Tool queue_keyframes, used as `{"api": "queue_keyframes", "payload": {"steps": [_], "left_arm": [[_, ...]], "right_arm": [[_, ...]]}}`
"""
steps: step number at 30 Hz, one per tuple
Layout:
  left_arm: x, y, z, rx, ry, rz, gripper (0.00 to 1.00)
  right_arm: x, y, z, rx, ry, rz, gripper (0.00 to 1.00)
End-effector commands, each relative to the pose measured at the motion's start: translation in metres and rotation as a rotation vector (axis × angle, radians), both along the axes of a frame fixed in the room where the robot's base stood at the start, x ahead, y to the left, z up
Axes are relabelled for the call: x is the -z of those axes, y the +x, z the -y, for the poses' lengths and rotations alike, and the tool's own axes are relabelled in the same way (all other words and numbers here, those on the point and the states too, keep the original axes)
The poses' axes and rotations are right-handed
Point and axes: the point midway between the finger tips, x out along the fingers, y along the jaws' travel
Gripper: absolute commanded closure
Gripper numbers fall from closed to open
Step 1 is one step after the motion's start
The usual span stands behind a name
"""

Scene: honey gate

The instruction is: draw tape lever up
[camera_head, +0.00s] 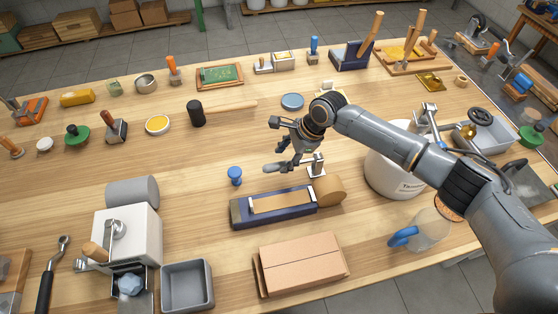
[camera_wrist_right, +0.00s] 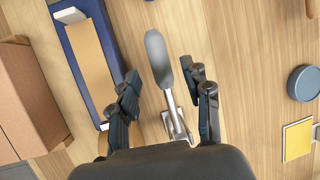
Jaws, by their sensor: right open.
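The tape lever has a grey rounded handle (camera_wrist_right: 158,60) and a bright metal stem on a small metal bracket (camera_wrist_right: 178,128). In the head view the handle (camera_head: 276,168) points left from the bracket (camera_head: 316,168), behind the dark blue tape tray (camera_head: 240,212). My right gripper (camera_head: 281,142) is open above the lever. In the wrist view the handle lies between the spread fingers of my right gripper (camera_wrist_right: 162,82), with gaps on both sides. I cannot tell how far below the fingertips it is. My left gripper is not in view.
A tan roll (camera_head: 330,190) sits at the tray's right end. A cardboard box (camera_head: 300,264) lies in front, and a white bucket (camera_head: 385,180) stands to the right under my right arm. A blue knob (camera_head: 235,175) and a blue round lid (camera_head: 292,101) are nearby.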

Motion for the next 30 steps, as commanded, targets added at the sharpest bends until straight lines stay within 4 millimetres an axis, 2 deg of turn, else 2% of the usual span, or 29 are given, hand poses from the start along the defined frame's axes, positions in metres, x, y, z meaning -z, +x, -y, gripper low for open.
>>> {"api": "queue_keyframes", "payload": {"steps": [3,6,18,19,26,30], "left_arm": [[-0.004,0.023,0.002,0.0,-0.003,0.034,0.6],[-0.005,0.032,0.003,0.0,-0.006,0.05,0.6],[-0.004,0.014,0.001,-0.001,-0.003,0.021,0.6],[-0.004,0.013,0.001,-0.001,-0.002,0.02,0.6],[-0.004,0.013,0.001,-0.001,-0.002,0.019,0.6],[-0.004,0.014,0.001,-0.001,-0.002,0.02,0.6]], "right_arm": [[0.018,0.001,-0.009,-0.001,-0.001,-0.002,0.52],[0.028,0.003,-0.013,0.0,0.0,-0.002,0.52],[0.036,0.004,-0.016,-0.002,0.0,0.001,0.52],[0.036,0.004,-0.016,-0.002,0.001,0.001,0.54],[0.036,0.004,-0.016,-0.001,0.0,0.0,1.0],[0.036,0.004,-0.016,-0.001,0.0,0.0,1.0]]}}
